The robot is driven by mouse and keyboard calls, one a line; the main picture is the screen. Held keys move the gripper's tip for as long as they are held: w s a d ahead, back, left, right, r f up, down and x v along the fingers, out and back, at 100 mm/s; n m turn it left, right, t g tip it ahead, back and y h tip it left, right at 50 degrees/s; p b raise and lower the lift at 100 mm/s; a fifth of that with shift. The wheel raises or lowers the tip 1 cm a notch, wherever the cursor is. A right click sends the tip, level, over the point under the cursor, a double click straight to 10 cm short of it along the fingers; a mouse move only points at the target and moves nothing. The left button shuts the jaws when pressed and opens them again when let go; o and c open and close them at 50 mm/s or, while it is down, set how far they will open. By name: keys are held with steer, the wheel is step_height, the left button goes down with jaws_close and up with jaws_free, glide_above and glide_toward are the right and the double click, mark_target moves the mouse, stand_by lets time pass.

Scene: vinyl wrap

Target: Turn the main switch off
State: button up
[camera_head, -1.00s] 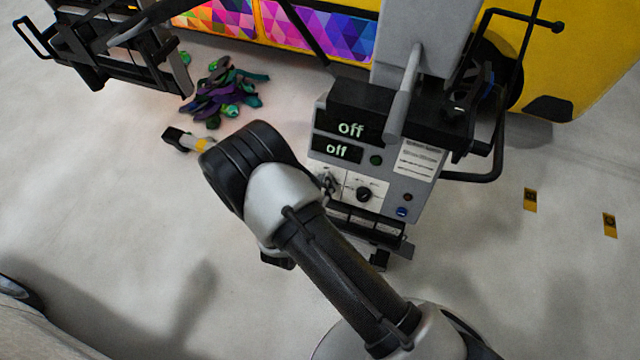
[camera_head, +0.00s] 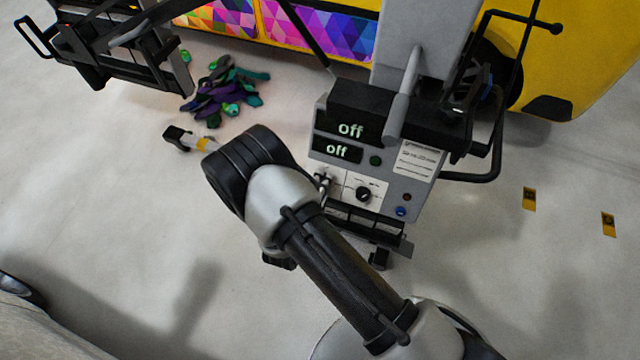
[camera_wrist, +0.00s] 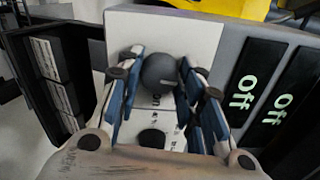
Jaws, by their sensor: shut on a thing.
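The control panel (camera_head: 378,160) is grey with a white plate. In the wrist view a dark round switch knob (camera_wrist: 160,73) stands out from that plate. My gripper (camera_wrist: 161,68) has its blue-padded fingers on both sides of the knob and is shut on it. In the head view my gripper (camera_head: 323,182) is at the left of the panel's lower plate, mostly hidden by my arm, and the held knob cannot be made out. The upper display (camera_head: 350,130) and lower display (camera_head: 337,150) both read "off".
A black rotary knob (camera_head: 363,194) sits right of the gripper and also shows below the held knob in the wrist view (camera_wrist: 152,138). Wrap scraps (camera_head: 225,92) lie on the floor, left of the machine.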

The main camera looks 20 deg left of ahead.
steer(key=shift+n, duration=0.6)
steer(key=o, duration=1.1)
steer(key=d+v, duration=0.1)
steer(key=v, duration=1.1)
steer(key=shift+a, duration=0.45)
